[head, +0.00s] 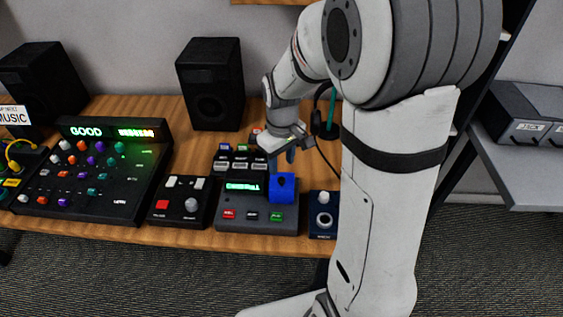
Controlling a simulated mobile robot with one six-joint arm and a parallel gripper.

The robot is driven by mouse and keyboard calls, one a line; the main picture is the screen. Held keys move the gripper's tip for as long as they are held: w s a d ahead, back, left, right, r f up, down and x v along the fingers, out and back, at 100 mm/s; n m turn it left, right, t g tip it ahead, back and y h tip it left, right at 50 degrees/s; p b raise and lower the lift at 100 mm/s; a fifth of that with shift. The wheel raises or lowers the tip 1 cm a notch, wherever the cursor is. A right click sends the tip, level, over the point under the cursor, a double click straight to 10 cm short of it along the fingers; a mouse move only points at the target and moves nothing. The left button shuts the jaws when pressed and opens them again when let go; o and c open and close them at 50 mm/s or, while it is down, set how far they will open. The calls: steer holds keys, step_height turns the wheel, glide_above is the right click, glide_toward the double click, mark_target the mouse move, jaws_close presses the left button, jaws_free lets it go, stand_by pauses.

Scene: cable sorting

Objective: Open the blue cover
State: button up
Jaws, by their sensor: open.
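The blue cover (282,188) stands on the right part of a dark grey device (258,218) on the wooden desk. The device has a lit green display on its left and a row of small buttons along its front. Whether the cover is raised or closed cannot be told from this view. My gripper (284,158) is open, just above and behind the cover, pointing down. Its fingers are small and partly hidden, and I cannot tell whether they touch the cover.
A small box with a knob (323,214) stands right of the device, partly behind my arm. A box with a red button (180,202) stands left. A mixer panel (92,170) and speaker (211,84) are farther left and behind. Bare desk (190,241) shows in front.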

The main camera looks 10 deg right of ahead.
steer(key=shift+w+d+r+p, duration=0.1)
steer(key=shift+w+r+p, duration=0.1)
steer(key=shift+r+p, duration=0.4)
steer(key=shift+w+d+r+p, duration=0.15)
steer(key=shift+r+p, duration=0.25)
steer(key=shift+r, duration=0.45)
steer(key=shift+w+a+r+p, duration=0.1)
steer(key=shift+w+r+p, duration=0.15)
steer(key=shift+r+p, duration=0.35)
steer(key=shift+r, duration=0.1)
step_height(320, 180, up, 8)
steer(key=s+d+r+m+t, duration=0.1)
steer(key=s+m, duration=0.4)
steer(key=s, duration=1)
steer(key=shift+s+t, duration=0.4)
steer(key=shift+t, duration=0.4)
steer(key=shift+s+d+f, duration=0.1)
steer(key=shift+s+f, duration=0.05)
steer(key=shift+s, duration=0.35)
steer(key=shift+c, duration=0.5)
